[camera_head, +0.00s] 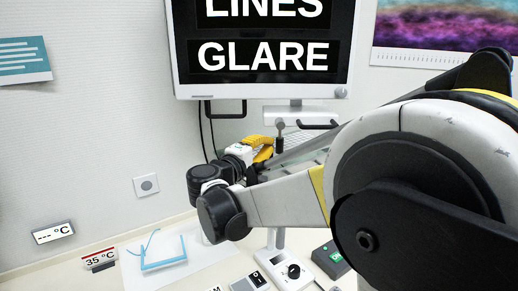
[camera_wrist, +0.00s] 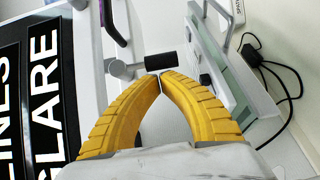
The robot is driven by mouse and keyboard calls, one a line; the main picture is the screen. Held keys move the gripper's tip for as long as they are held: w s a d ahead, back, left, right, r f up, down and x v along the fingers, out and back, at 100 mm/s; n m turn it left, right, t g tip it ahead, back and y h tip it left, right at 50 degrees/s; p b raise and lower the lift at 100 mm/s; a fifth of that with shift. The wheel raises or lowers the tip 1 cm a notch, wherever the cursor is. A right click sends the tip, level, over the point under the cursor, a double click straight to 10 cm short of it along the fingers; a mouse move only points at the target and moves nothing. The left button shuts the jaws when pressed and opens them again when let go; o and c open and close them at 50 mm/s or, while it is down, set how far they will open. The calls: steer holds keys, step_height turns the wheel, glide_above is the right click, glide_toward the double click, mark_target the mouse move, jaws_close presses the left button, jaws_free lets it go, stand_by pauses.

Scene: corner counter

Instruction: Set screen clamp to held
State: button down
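The screen (camera_head: 262,92) shows the words LINES and GLARE, and its edge is at the left of the wrist view (camera_wrist: 90,70). Below it, a small grey lever with a dark end (camera_head: 280,128), which looks like the clamp handle, stands beside my gripper (camera_head: 268,146). In the wrist view the handle's black grip (camera_wrist: 160,62) lies crosswise at the fingertips of my gripper (camera_wrist: 161,77). The yellow fingers are closed together at the tips, with an empty gap behind them. The grip appears just beyond the tips; I cannot tell whether they touch it.
A dark bar handle (camera_head: 317,125) is right of the lever. Cables (camera_wrist: 285,85) hang by the wall. The counter holds a blue frame-like object (camera_head: 163,262), a 35 °C display (camera_head: 100,259), a switch box (camera_head: 252,283) and a knob box (camera_head: 292,271).

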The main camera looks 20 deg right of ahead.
steer(key=shift+s+d+f+n+t+h+b, duration=0.15)
steer(key=shift+d+n+h+b, duration=0.15)
steer(key=shift+n+b, duration=0.15)
steer(key=shift+s+d+f+n+t+h+b, duration=0.1)
steer(key=shift+d+f+n+t+h+b, duration=0.1)
steer(key=shift+n+h+b, duration=0.2)
stand_by(0.5)
steer(key=shift+s+d+r+n+t+h+b, duration=0.1)
steer(key=shift+s+d+n+t+b, duration=0.35)
steer(key=shift+d+n+t, duration=0.8)
steer(key=shift+s+d+r+n+t+h+b, duration=0.1)
steer(key=shift+s+d+n+t+b, duration=0.35)
steer(key=shift+n, duration=1.45)
steer(key=shift+s+d+r+n+t+h+b, duration=0.1)
steer(key=shift+s+d+n+t+b, duration=0.1)
steer(key=shift+d+n+t+b, duration=1.05)
steer(key=shift+a+n+g+p, duration=0.3)
steer(key=shift+n+p, duration=0.05)
steer(key=shift+p, duration=0.15)
